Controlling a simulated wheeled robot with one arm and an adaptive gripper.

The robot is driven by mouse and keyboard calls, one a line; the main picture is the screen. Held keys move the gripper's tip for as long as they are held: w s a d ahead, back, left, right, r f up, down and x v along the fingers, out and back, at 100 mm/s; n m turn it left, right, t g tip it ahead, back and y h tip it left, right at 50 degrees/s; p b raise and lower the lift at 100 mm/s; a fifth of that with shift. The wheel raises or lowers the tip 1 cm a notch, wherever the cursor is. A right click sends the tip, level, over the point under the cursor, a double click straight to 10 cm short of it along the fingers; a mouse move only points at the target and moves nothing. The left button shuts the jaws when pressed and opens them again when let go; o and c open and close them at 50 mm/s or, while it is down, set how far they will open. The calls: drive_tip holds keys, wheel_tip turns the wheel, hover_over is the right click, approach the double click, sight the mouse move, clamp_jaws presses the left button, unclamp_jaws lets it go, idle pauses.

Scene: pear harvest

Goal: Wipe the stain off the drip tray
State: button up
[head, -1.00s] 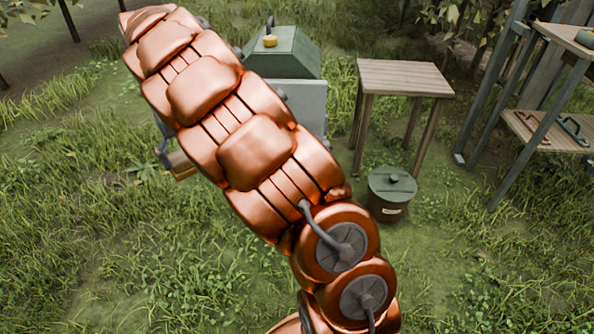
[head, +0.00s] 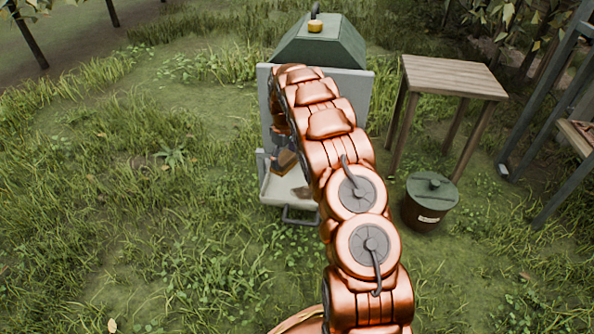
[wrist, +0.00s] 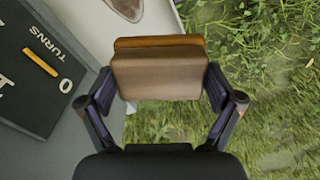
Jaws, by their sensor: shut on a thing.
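The drip tray (head: 276,190) is a pale shelf low on the front of a grey cabinet. A brown stain (head: 303,193) lies on it, partly beside my arm in the head view. The stain also shows at the top edge of the wrist view (wrist: 127,8), cut off by the frame. My gripper (wrist: 160,82) is shut on a brown block with an orange-brown layer (wrist: 160,78), one finger on each side. In the head view the block (head: 284,160) is over the tray, left of the stain. I cannot tell if it touches the tray.
The grey cabinet (head: 355,88) has a green roof (head: 335,45). A black panel reading TURNS and 0 (wrist: 40,70) is close on the wrist view's left. Grass is open at left.

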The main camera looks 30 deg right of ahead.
drive_tip(key=shift+n, duration=0.6)
drive_tip(key=shift+d+f+b, duration=0.75)
drive_tip(key=shift+d+f, duration=0.35)
drive_tip(key=shift+f, duration=1.4)
drive_tip(key=shift+d+f+b, duration=0.75)
drive_tip(key=shift+d+f, duration=0.4)
drive_tip(key=shift+f, duration=1.3)
drive_tip(key=shift+d+f+b, duration=0.75)
drive_tip(key=shift+d+f, duration=0.35)
drive_tip(key=shift+f, duration=1.4)
drive_tip(key=shift+f, duration=1)
drive_tip(key=shift+p, duration=0.3)
drive_tip(key=shift+s+d+r+p, duration=0.15)
drive_tip(key=shift+s+d+p, duration=0.25)
drive_tip(key=shift+s+d, duration=0.3)
drive_tip(key=shift+s+d+p, duration=0.55)
drive_tip(key=shift+s+d, duration=0.4)
drive_tip(key=shift+d, duration=0.25)
drive_tip(key=shift+w+a+f+p, duration=0.1)
drive_tip(key=shift+f+p, duration=0.1)
drive_tip(key=shift+p, duration=0.1)
